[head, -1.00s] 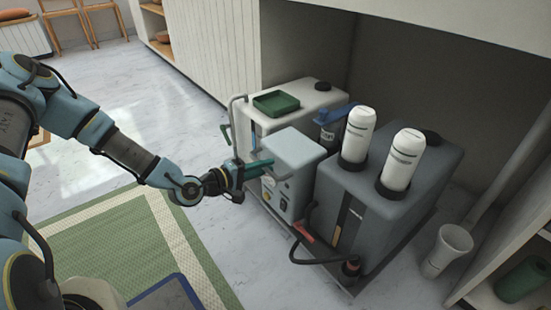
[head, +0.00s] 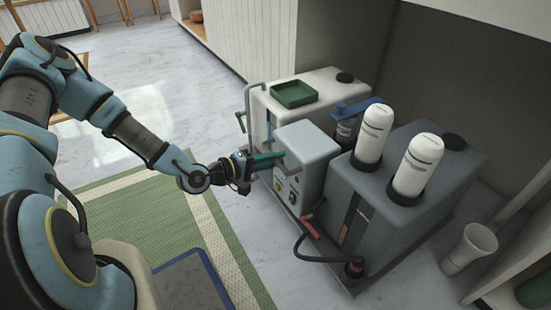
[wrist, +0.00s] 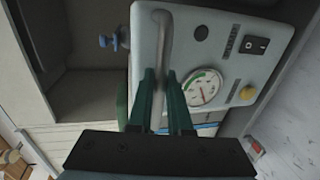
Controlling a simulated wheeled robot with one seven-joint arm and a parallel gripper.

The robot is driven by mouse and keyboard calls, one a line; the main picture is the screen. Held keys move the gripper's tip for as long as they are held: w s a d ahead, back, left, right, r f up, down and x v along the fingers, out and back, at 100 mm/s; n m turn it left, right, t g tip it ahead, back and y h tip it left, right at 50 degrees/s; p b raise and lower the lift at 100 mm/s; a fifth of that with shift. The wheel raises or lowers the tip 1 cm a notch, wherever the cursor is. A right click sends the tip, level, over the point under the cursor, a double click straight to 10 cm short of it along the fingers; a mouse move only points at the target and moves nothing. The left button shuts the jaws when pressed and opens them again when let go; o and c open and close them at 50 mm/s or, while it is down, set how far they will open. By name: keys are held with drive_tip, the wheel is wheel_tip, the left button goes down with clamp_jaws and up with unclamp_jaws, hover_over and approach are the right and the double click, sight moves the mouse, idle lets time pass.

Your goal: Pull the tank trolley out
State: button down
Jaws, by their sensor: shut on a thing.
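The tank trolley (head: 335,266) is a low dark platform beneath the counter. It carries a grey tank (head: 400,215) with two white bottles, a white tank (head: 325,105) behind, and a light grey pump box (head: 306,143) at the left. My gripper (head: 264,160) is at the box's left side. In the wrist view its green fingers (wrist: 160,105) are shut on a grey handle bar (wrist: 166,45) in front of the box's panel. The panel has a gauge (wrist: 201,88), a switch and a yellow knob.
A white cup-like bin (head: 470,248) stands right of the trolley, near a shelf (head: 525,270). Clear floor (head: 150,105) lies to the left.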

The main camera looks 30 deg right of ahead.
drive_tip(key=c, duration=0.8)
unclamp_jaws()
drive_tip(key=shift+c, duration=0.2)
drive_tip(key=shift+a, duration=0.1)
drive_tip(key=p+v, duration=0.3)
drive_tip(key=v, duration=0.7)
drive_tip(key=shift+a, duration=0.3)
